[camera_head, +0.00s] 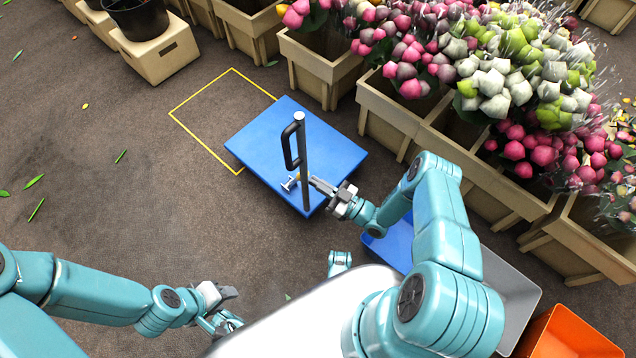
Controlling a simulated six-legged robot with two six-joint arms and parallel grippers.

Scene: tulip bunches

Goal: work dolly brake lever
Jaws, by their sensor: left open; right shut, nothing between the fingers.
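The blue dolly (262,138) lies on the floor, partly over a yellow outlined rectangle. A small grey lever piece with a yellow-orange part, seemingly the brake lever (289,184), shows just left of the post's lower part. My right gripper (316,183) is shut and empty, its tips close to the right side of the post; I cannot tell if they touch it. My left gripper (232,294) is open and empty, low at the bottom, away from the dolly.
Wooden planter boxes (310,72) with bunches of pink and white-green flowers (500,80) line the right side. A grey bin (512,290) and an orange crate (567,335) stand at the lower right. The floor (110,190) left of the dolly is open, with scattered leaves.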

